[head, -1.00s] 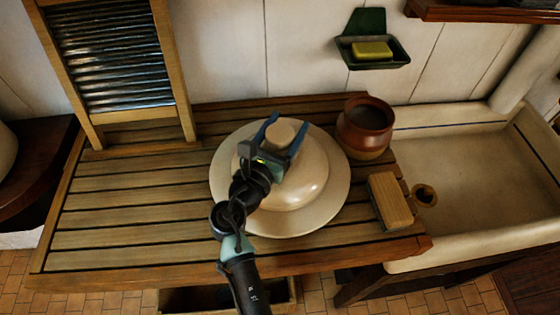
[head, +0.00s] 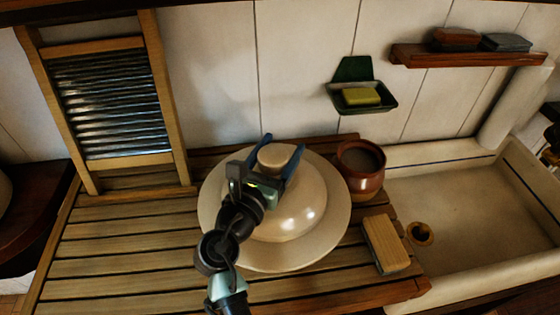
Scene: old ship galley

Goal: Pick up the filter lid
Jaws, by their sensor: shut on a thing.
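The filter lid (head: 303,207) is a cream, domed, wide-brimmed lid with a round knob (head: 276,157) on top. It is on the slatted wooden draining board, in the middle of the head view. My gripper (head: 274,158) is at the top of the lid, its two blue fingers on either side of the knob, shut on it. My wrist and arm hide the lid's left front part. I cannot tell whether the brim touches the slats.
A brown pot (head: 361,170) stands close to the lid's right, with a wooden brush (head: 386,244) in front of it. A washboard (head: 108,105) leans at the left. A soap dish (head: 361,97) hangs on the wall. The sink (head: 470,215) is at the right. The board's left part (head: 120,245) is clear.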

